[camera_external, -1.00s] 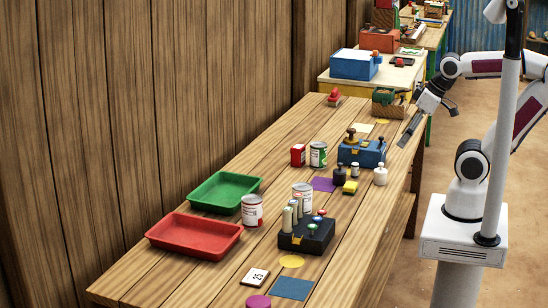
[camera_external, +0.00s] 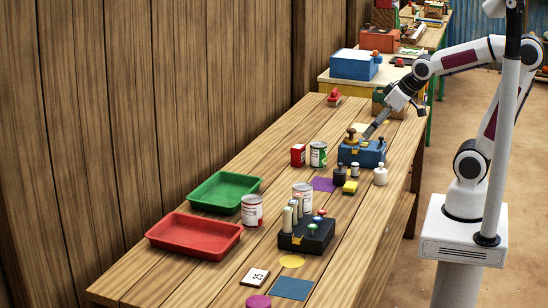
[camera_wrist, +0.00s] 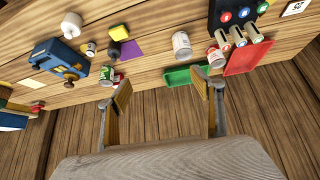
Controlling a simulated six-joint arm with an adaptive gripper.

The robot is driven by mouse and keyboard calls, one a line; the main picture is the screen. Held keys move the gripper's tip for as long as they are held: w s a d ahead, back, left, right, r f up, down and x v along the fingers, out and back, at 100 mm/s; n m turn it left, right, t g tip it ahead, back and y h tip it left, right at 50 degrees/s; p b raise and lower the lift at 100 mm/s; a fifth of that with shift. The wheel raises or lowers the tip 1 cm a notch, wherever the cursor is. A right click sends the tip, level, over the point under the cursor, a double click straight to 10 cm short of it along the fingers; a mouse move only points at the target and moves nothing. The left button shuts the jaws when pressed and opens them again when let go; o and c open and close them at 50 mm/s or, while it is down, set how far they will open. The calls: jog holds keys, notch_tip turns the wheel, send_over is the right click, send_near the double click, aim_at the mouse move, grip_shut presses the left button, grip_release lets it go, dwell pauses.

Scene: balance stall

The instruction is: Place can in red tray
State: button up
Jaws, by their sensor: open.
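The red tray (camera_external: 194,236) lies empty at the near left of the table; it also shows in the wrist view (camera_wrist: 250,57). A green-labelled can (camera_external: 318,154) stands farther back beside a red box. My gripper (camera_external: 368,134) is open and empty above the far part of the table, near the blue block. In the wrist view its two fingers (camera_wrist: 162,95) are spread apart.
The green tray (camera_external: 225,191) sits behind the red tray. A black block with upright cylinders and coloured knobs (camera_external: 306,237) stands at the table's middle right. The blue block (camera_external: 362,153), small weights and a yellow sponge-like piece (camera_external: 350,187) stand near the right edge.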

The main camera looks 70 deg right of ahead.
jog(key=w+d+f+m+t+h, duration=0.1)
jog(key=w+d+f, duration=0.2)
jog(key=w+d, duration=0.6)
jog(key=m+t+h, duration=0.2)
jog(key=t+h, duration=0.1)
send_near(325, 155)
jog(key=w+a+r, duration=0.4)
jog(key=w+a, duration=0.1)
jog(key=shift+m+t+h, duration=0.4)
jog(key=shift+m, duration=0.1)
jog(key=d+f, duration=0.5)
jog(key=f, duration=0.1)
jog(key=shift+d+f, duration=0.2)
jog(key=shift+d, duration=0.2)
jog(key=shift+s+d+f, duration=0.2)
jog(key=shift+d+f, duration=0.25)
jog(key=shift+f, duration=0.15)
jog(key=shift+x, duration=1.3)
jog(key=shift+w+d, duration=0.1)
